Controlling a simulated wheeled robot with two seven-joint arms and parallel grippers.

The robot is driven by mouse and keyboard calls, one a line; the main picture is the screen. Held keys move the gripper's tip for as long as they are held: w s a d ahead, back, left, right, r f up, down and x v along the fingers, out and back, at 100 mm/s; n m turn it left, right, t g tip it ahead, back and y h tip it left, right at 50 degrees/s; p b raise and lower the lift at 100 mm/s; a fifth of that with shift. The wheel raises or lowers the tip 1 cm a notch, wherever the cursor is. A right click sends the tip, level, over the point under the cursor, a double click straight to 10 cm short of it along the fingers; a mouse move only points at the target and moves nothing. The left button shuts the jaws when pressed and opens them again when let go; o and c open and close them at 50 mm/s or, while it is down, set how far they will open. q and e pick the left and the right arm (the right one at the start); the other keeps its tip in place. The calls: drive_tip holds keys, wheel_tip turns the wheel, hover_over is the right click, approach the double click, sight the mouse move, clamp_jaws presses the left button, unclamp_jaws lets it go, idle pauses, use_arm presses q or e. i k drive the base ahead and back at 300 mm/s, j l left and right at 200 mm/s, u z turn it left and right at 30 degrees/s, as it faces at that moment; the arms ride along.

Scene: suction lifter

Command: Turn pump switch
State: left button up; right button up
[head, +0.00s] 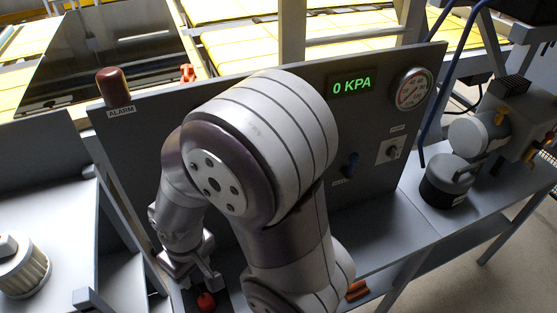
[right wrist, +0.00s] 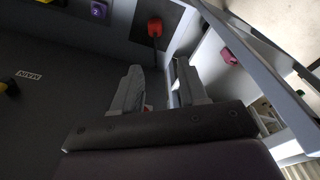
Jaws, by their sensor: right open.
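The dark grey control panel (head: 320,105) fills the middle of the head view. A small switch-like knob on a pale plate (head: 391,149) is at its right; its label is too small to read, so I cannot tell if it is the pump switch. My right gripper (head: 192,272) is at the panel's lower left, far from that knob, just above a red knob (head: 205,301). In the right wrist view the right gripper (right wrist: 158,88) is open, and a red knob on a black stem (right wrist: 154,29) is beyond its fingers. My left gripper is not visible.
My right arm hides the panel's middle. A 0 KPA display (head: 352,86), round gauge (head: 413,89) and alarm lamp (head: 113,86) are on the panel. A pump-like machine (head: 470,150) stands at right. A ribbed filter (head: 22,270) is at left.

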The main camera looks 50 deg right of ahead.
sight(392, 152)
drive_tip(key=z, duration=2)
